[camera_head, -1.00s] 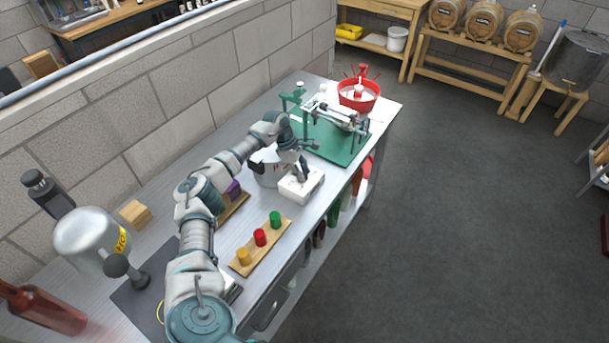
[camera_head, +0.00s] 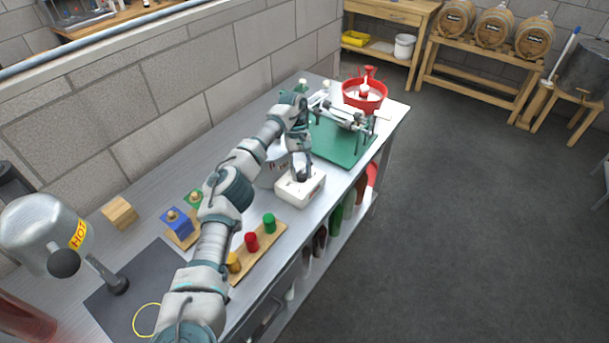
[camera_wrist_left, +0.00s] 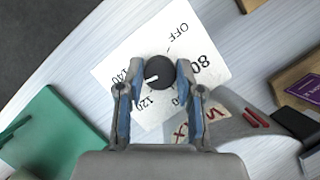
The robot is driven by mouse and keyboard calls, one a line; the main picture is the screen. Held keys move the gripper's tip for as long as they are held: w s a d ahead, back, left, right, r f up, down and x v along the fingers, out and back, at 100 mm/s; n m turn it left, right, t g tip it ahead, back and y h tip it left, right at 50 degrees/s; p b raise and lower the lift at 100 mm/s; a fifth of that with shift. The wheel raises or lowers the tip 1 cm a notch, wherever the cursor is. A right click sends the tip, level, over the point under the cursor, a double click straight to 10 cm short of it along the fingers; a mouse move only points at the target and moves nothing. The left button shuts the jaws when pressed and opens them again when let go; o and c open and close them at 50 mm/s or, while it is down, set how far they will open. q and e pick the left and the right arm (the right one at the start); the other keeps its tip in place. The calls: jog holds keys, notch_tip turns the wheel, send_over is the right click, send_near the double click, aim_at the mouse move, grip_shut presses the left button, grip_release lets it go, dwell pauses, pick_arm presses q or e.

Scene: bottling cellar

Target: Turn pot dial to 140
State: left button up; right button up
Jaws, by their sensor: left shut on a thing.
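The pot dial is a dark round knob (camera_wrist_left: 160,72) on a white plate marked OFF, 80, 120 and 140 in the left wrist view. The knob's white pointer mark faces lower left, between the 120 and 140 marks. My left gripper (camera_wrist_left: 158,78) is shut on the knob, one finger on each side. In the head view the white dial box (camera_head: 305,188) sits on the bench, and my left gripper (camera_head: 299,176) reaches down onto its top. The metal pot (camera_head: 270,174) beside it is partly hidden by my left arm. My right gripper is not in view.
A green-based device (camera_head: 345,145) and a red basin (camera_head: 364,92) stand beyond the dial box. A wooden strip with coloured pegs (camera_head: 262,242) lies nearer. A heater-like vessel marked HOT (camera_head: 40,232) stands at the left. The bench's right edge is close to the box.

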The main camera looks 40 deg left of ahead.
pick_arm(q)
jog(key=shift+m, duration=0.4)
jog(key=shift+w+r+m, duration=0.1)
jog(key=shift+r+m, duration=0.05)
jog(key=shift+m, duration=0.25)
jog(key=shift+m+g+y+p, duration=0.5)
jog(key=shift+m+y, duration=0.1)
jog(key=shift+m, duration=0.6)
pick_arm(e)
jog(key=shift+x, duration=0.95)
pick_arm(q)
jog(key=shift+f, duration=0.2)
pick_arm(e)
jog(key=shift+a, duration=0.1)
pick_arm(q)
jog(key=o, duration=1.1)
jog(key=shift+c, duration=0.2)
jog(key=shift+o, duration=0.4)
jog(key=shift+w+a+f, duration=0.1)
jog(key=shift+w, duration=0.05)
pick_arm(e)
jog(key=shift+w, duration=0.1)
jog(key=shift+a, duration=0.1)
